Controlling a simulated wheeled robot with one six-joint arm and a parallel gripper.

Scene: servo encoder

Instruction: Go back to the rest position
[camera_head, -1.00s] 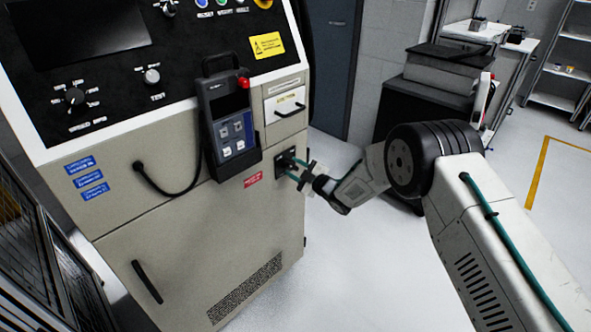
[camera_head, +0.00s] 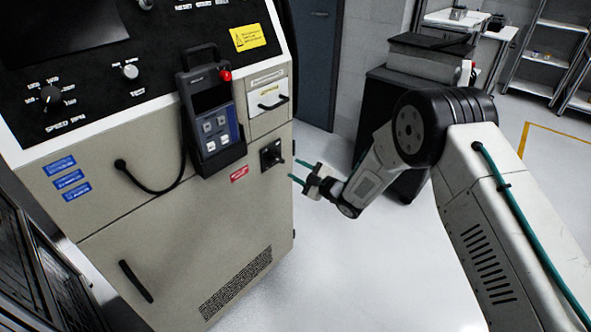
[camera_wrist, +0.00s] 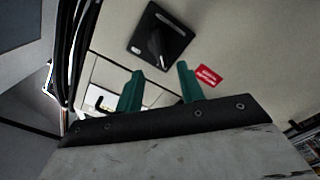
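My gripper (camera_head: 300,172) has two teal fingers, set apart with nothing between them. It is in free space just right of the cabinet's side face. The wrist view also shows my gripper (camera_wrist: 158,85), its fingers spread and empty. The black rotary switch (camera_head: 271,154) is on the cabinet (camera_head: 130,250), a short gap left of my fingertips. In the wrist view the switch (camera_wrist: 160,42) is a dark square plate with a handle, beyond the fingers and clear of them.
A handheld pendant (camera_head: 212,120) with a red button hangs on the cabinet, its black cable looping left. A small drawer (camera_head: 268,102) is above the switch. A dark cart (camera_head: 395,110) stands behind my arm. The floor (camera_head: 360,270) in front is clear.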

